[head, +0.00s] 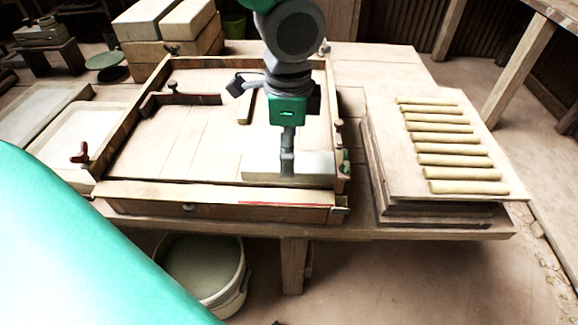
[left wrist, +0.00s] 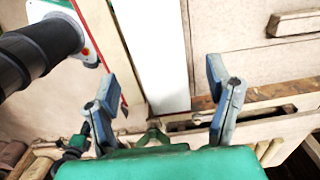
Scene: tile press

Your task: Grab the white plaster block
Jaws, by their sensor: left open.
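The white plaster block (head: 318,165) lies along the near right corner of the wooden press frame, just inside the front rail. In the left wrist view the block (left wrist: 158,50) runs up the picture between my fingers as a long white bar. My left gripper (head: 287,168) points down at the block from above. It is seen edge-on, so one finger hides the other. In the left wrist view my left gripper (left wrist: 160,80) is open, one finger on each side of the block. I cannot tell whether either finger touches it. My right gripper is not in view.
The front rail (head: 150,192) bears a red line close to the block. A board with several pale rolls (head: 440,130) stands right of the frame. Large blocks (head: 165,25) are stacked behind. A bucket (head: 205,270) stands below the table. The frame's middle is mostly bare.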

